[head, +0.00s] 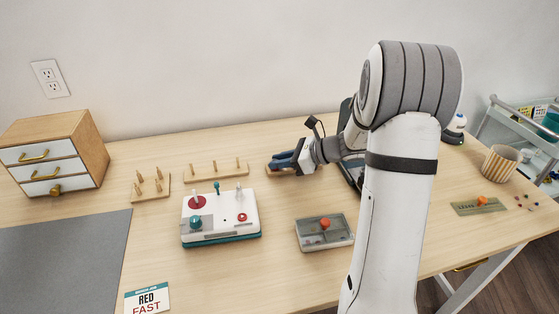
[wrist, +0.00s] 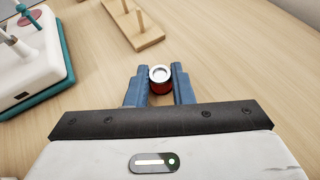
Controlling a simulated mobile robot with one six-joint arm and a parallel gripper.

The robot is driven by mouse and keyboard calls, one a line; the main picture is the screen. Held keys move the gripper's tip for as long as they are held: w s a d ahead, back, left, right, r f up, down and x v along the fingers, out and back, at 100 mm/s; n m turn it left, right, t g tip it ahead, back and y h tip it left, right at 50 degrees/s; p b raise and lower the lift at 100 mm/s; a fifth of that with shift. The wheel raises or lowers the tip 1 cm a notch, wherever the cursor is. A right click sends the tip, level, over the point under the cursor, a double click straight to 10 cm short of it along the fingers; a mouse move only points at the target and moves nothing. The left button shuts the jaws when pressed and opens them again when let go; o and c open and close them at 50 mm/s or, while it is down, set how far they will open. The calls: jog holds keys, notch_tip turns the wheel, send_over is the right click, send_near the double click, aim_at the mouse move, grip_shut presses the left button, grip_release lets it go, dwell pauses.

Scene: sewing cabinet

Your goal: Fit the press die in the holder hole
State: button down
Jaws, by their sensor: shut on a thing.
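My gripper (wrist: 159,76) is shut on a small red cylinder with a pale metal ring on top, likely the press die (wrist: 160,87). The die stands between the two blue fingers, its ring facing the wrist camera. In the head view my gripper (head: 284,160) is low at the back of the table, and the die is not clearly seen there. A small wooden block (head: 272,170) shows just under the fingertips; I cannot tell whether it is the holder. No holder hole is visible, and whether the die touches anything below is hidden.
A wooden peg rack (head: 216,169) lies left of my gripper and also shows in the wrist view (wrist: 150,40). A white and teal machine (head: 221,219) and a grey tray (head: 324,232) stand in front. A small drawer cabinet (head: 60,150) is at far left.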

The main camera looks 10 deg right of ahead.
jog(key=shift+f, duration=0.2)
dwell(0.4)
jog(key=c, duration=1.2)
grip_release()
jog(key=shift+d, duration=0.1)
jog(key=p+v, duration=0.1)
jog(key=v, duration=0.6)
jog(key=shift+s+d+r, duration=0.15)
jog(key=shift+d, duration=0.1)
